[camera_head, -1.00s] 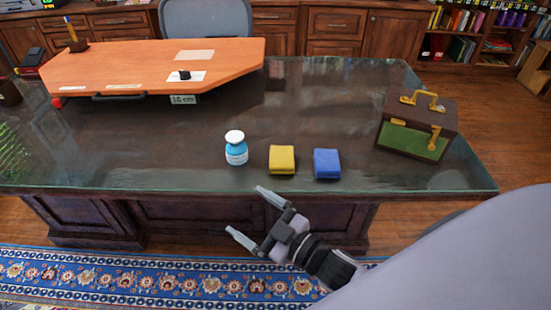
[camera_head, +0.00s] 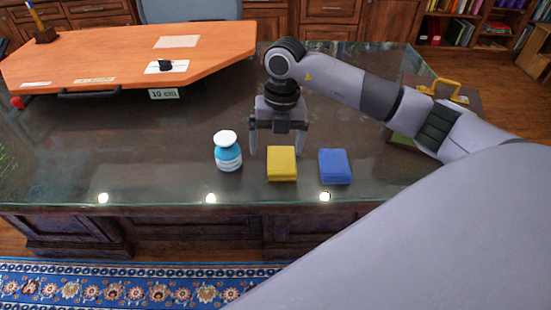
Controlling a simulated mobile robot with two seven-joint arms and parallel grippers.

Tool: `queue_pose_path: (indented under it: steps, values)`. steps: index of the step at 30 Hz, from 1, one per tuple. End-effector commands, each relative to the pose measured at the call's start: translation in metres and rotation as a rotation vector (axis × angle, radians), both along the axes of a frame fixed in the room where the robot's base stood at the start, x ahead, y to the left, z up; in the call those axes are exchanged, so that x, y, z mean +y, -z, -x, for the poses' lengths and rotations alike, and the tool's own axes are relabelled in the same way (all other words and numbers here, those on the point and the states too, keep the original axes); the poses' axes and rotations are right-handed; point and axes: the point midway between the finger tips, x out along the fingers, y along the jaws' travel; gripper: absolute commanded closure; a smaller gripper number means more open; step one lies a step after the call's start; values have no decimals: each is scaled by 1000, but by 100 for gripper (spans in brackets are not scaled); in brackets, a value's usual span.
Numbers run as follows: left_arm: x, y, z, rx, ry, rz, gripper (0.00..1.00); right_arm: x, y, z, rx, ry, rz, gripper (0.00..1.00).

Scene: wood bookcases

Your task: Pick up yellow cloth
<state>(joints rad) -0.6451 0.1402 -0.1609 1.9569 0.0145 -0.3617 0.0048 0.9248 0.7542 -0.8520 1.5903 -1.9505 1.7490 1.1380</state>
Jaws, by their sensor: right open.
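The yellow cloth (camera_head: 282,164) is a folded square lying on the dark glass-topped desk (camera_head: 120,150), near its front edge. My right gripper (camera_head: 276,151) is open and empty, pointing down just behind and above the yellow cloth, with one finger to each side. I cannot tell whether a finger touches the cloth. My right arm comes in from the right and arches over the desk. My left gripper is not in view.
A blue folded cloth (camera_head: 335,166) lies close to the right of the yellow one. A blue and white bottle (camera_head: 228,152) stands close to the left. A brown case with a yellow handle (camera_head: 440,86) is partly hidden by my arm. An orange board (camera_head: 120,52) covers the back left.

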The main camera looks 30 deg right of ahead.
Motion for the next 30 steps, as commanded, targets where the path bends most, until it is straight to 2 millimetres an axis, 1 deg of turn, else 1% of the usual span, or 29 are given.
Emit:
queue_pose_path:
  steps: [1,3,5,11,18,21,28,29,30]
  values:
    - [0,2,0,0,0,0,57,-11,-4,-3,-4,23,44,6]
    - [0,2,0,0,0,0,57,-20,-6,-4,-4,45,82,6]
    - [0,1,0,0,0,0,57,-24,-3,-4,-3,54,97,6]
    - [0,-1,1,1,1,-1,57,-22,19,-4,-3,53,98,6]
    - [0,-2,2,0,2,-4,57,-19,54,-4,-2,53,96,6]
    - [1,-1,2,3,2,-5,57,-19,61,-4,-5,51,95,6]
    - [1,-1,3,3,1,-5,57,-19,62,-4,-6,50,94,6]
    - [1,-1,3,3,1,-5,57,-19,62,-4,-6,50,94,13]
    - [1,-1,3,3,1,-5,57,-18,62,-4,-6,50,94,26]
